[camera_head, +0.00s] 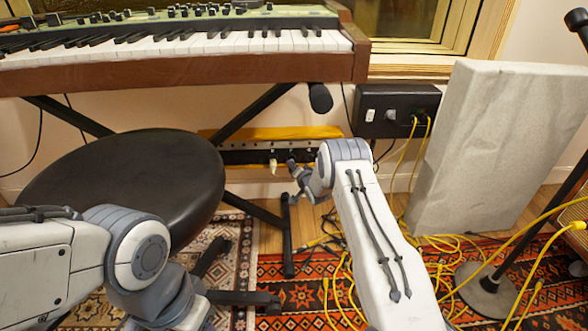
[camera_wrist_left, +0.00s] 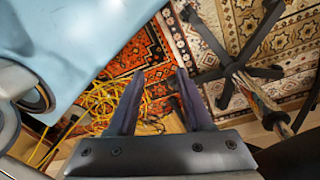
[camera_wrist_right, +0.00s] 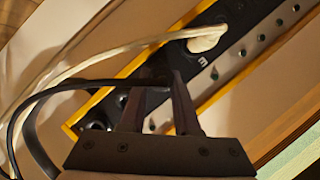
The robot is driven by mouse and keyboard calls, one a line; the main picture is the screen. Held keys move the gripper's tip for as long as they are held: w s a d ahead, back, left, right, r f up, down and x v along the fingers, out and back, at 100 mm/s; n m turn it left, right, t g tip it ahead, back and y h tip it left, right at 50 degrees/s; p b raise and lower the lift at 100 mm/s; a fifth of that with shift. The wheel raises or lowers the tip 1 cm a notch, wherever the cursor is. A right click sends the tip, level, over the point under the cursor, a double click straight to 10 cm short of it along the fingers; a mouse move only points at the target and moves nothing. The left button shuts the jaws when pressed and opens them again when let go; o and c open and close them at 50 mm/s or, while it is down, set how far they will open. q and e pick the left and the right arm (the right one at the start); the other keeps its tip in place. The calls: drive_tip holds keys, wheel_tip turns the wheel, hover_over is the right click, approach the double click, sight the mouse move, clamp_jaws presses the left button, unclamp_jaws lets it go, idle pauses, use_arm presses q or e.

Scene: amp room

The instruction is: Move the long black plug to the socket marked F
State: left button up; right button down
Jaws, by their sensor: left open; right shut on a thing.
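The socket strip (camera_head: 236,157) runs low along the wall under the keyboard, with a yellow edge. It crosses the right wrist view (camera_wrist_right: 227,67) diagonally. A white plug (camera_wrist_right: 207,39) sits in it, beside a letter that looks like E. I cannot read an F; the sockets behind my fingers are hidden. My right gripper (camera_head: 294,168) is at the strip, right of the white plug. In the right wrist view it is shut on a black plug (camera_wrist_right: 154,76), mostly hidden, with a black cable. I cannot tell whether it is seated. My left gripper (camera_wrist_left: 157,88) is open and empty above the floor.
A black stool (camera_head: 125,185) stands in front on the left, and the keyboard (camera_head: 180,60) is above the strip. A black wall box (camera_head: 396,110) and a pale panel (camera_head: 490,150) are to the right. Yellow cables (camera_head: 455,265) lie across the rugs.

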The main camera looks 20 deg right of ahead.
drive_tip(key=shift+w+d+b, duration=0.25)
drive_tip(key=shift+w+b, duration=0.45)
drive_tip(key=shift+w, duration=0.3)
idle(1.6)
drive_tip(key=c, duration=0.6)
unclamp_jaws()
drive_tip(key=shift+o, duration=0.2)
drive_tip(key=shift+s, duration=0.1)
